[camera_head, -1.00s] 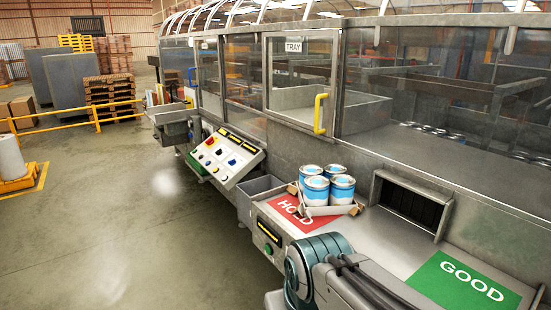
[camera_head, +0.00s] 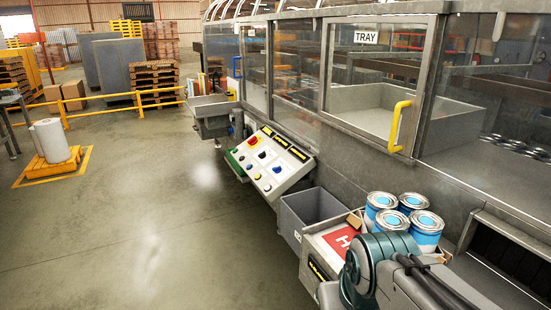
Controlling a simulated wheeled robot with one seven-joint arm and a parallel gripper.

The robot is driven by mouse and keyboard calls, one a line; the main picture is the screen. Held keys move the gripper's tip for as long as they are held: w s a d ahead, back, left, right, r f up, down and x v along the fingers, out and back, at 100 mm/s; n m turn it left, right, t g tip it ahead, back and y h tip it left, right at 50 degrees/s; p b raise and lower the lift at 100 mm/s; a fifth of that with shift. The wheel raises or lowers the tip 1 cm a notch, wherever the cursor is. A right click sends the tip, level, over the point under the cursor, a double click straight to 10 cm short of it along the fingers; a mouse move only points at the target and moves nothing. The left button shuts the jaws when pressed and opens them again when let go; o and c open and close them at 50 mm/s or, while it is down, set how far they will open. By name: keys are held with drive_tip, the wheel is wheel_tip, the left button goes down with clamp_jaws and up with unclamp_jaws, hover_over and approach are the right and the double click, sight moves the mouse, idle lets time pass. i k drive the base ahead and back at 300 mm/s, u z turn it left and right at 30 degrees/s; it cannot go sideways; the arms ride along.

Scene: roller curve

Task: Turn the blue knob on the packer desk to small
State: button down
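The packer desk (camera_head: 283,183) is a sloped pale control panel with dark labels along its top, on the machine's side left of the HOLD shelf. It carries several small coloured controls. A blue knob (camera_head: 277,169) appears on the lower right part of the panel. Its pointer direction and the words around it are too small to read. My gripper is not in view. Only part of my teal and dark arm shows at the bottom right, well short of the desk.
A grey bin (camera_head: 307,212) stands between the desk and the red HOLD shelf. Several blue-and-white cans (camera_head: 425,232) sit on that shelf. A yellow handle (camera_head: 398,127) marks the TRAY door. The floor left of the desk is clear up to a white roll (camera_head: 52,140) on a yellow pallet.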

sight(277, 170)
drive_tip(key=u, duration=0.15)
drive_tip(key=i, duration=0.45)
drive_tip(key=u, duration=0.9)
drive_tip(key=i, duration=1.5)
drive_tip(key=z, duration=0.4)
drive_tip(key=i, duration=1)
drive_tip(key=z, duration=0.9)
drive_tip(key=i, duration=0.2)
drive_tip(key=z, duration=0.3)
